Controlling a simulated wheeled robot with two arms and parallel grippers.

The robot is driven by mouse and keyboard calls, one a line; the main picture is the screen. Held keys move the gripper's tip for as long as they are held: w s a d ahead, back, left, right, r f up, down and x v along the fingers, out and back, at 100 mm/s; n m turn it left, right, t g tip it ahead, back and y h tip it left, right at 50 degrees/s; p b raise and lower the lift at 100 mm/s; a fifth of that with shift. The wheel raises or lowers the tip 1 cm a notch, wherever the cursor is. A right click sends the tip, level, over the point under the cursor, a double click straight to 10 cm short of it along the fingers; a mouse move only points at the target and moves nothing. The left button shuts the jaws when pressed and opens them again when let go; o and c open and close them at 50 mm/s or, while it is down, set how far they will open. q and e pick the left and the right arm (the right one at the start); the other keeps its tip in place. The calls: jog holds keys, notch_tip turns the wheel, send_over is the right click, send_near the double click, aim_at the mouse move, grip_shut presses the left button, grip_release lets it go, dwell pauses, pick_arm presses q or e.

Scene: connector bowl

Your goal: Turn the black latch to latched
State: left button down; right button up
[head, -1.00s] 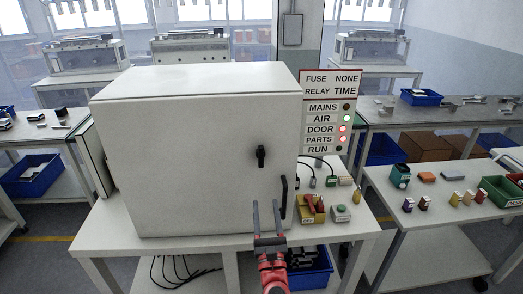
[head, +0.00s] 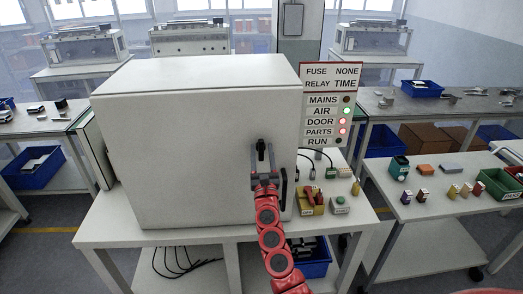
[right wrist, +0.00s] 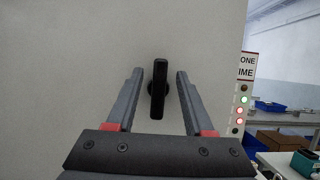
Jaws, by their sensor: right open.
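The black latch (head: 261,150) is on the front door of the white cabinet (head: 185,150). Its handle stands about upright. In the right wrist view the latch (right wrist: 158,88) shows between the two fingers, with a gap on each side. My right gripper (head: 263,165) is open in front of the door, around or just short of the latch; the exact depth is hard to tell. It also shows in the right wrist view (right wrist: 158,88). My left gripper is not in view.
A black door handle (head: 284,188) sits right of and below the latch. The sign board (head: 331,100) beside the cabinet has AIR lit green, DOOR and PARTS lit red. A yellow bin (head: 311,203) and a green button box (head: 340,205) stand right of the cabinet.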

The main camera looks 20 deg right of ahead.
jog(key=shift+w+d+r, duration=0.15)
jog(key=shift+w+r, duration=0.05)
jog(key=shift+w, duration=0.25)
grip_shut()
